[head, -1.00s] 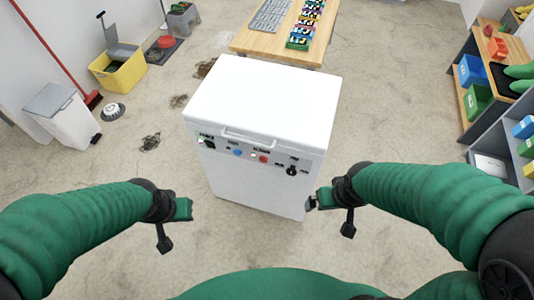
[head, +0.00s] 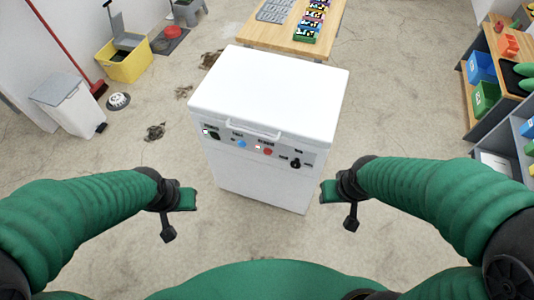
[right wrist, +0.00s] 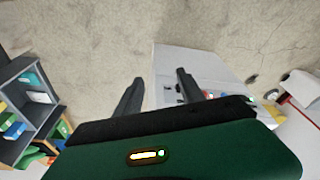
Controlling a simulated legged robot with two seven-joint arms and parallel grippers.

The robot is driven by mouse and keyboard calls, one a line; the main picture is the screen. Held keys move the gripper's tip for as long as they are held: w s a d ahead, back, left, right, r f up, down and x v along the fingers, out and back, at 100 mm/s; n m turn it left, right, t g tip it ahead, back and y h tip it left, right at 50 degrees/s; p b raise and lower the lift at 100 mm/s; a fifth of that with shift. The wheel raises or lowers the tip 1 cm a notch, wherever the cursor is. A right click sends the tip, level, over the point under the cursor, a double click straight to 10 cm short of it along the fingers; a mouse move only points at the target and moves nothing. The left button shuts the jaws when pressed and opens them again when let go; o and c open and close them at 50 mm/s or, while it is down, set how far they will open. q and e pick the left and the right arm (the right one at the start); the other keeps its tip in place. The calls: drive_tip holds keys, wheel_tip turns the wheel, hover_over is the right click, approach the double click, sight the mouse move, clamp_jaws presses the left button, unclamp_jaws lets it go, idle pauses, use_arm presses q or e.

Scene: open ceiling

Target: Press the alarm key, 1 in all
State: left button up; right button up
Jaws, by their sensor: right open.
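A white chest-like machine (head: 262,178) stands on the floor in front of me. Its upper front panel carries a dark knob (head: 215,134) at the left, a blue button (head: 241,143), a red button (head: 267,152) and a black knob (head: 295,163) at the right. The small labels are too blurred to read, so I cannot tell which control is the alarm key. My left gripper (head: 188,199) is left of the machine's front; its jaws are unclear. My right gripper (head: 326,193) is just right of the machine, apart from the panel. The right wrist view shows its two fingers (right wrist: 158,90) spread and empty.
A wooden table (head: 283,37) with colourful items stands behind the machine. At the left are a white bin (head: 70,110), a yellow bucket (head: 124,66) and a red broom. Shelves (head: 490,115) line the right side. The floor around the machine is mostly clear.

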clamp_jaws()
idle(1.1)
